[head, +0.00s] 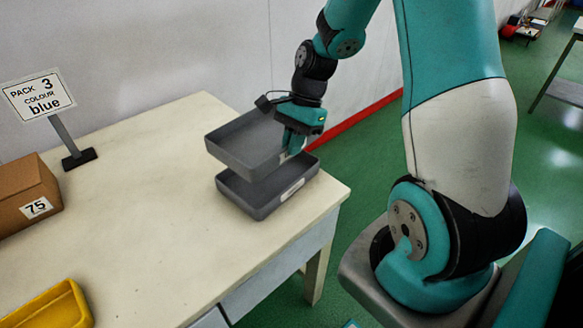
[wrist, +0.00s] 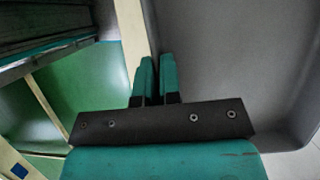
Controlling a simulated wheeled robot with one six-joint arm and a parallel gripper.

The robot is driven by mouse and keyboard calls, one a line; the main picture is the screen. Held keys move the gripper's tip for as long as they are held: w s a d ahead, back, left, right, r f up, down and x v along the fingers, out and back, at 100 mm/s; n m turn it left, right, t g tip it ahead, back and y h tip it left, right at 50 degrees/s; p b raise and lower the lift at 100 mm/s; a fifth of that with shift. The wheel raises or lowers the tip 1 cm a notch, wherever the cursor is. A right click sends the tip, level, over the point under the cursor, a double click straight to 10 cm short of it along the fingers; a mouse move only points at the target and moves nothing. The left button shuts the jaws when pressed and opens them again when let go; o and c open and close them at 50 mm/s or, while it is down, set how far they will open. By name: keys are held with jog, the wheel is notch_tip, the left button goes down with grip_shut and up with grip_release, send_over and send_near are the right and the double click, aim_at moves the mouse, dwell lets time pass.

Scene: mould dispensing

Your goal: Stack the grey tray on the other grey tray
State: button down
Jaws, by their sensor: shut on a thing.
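A grey tray (head: 238,147) is held level by my gripper (head: 293,148), which is shut on its right-hand wall. The other grey tray (head: 258,205), with a pale label on its side, lies on the table directly below. The held tray looks slightly above the lower one and a little to the left of it in the head view; whether they touch on the far side is hidden. In the wrist view, my gripper's fingers (wrist: 155,80) pinch the wall of the held tray (wrist: 225,60), whose inside looks empty. The inside of the lower tray is mostly hidden.
The cream table (head: 140,240) has free room left of the trays. A sign reading "PACK 3 COLOUR blue" (head: 38,95), a cardboard box marked 75 (head: 22,190) and a yellow tray (head: 50,308) stand at the left. The table's right edge is close to the trays.

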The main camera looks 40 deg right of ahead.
jog(key=shift+f, duration=3.1)
jog(key=shift+f, duration=0.1)
jog(key=shift+f+b, duration=0.35)
jog(key=shift+f, duration=0.15)
jog(key=c, duration=1.3)
grip_release()
